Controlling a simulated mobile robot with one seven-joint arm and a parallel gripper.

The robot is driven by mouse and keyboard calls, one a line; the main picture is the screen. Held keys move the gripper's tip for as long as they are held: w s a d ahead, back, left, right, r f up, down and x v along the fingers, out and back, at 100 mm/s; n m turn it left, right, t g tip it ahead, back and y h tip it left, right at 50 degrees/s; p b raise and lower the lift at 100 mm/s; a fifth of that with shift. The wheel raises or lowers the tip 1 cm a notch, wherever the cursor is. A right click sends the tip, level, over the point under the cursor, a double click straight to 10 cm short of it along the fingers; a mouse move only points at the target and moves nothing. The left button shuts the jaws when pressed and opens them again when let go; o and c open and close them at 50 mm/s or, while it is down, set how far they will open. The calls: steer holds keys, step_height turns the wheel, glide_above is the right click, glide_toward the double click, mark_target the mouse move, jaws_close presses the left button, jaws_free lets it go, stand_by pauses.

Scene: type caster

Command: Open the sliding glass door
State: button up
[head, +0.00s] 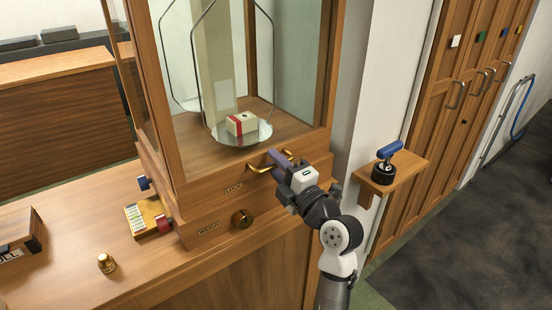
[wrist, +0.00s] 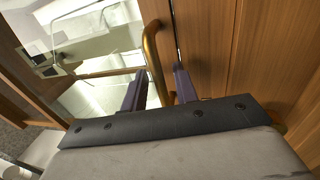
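The wooden glass case (head: 160,100) stands on the counter, its clear panes framed in wood. A brass bar handle (head: 259,169) is on the lower front rail of the case. My gripper (head: 277,158) is at the right part of this handle. In the wrist view the handle (wrist: 153,60) passes between my two fingers (wrist: 160,88), which are apart with some gap showing. I cannot tell whether either finger touches it. The front glass appears down, though its clear surface is hard to see. A round pan (head: 258,136) hangs inside and bears a white box with a red band (head: 241,123).
A brass knob (head: 242,218) sits below the handle, beside a label. A small brass weight (head: 106,263) stands on the counter at left. A wooden wall shelf (head: 400,175) holds a blue-handled stamp (head: 385,165), right of my arm. Tall wooden cupboards stand further right.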

steer(key=shift+w, duration=0.1)
jaws_close()
steer(key=shift+r, duration=0.1)
stand_by(0.3)
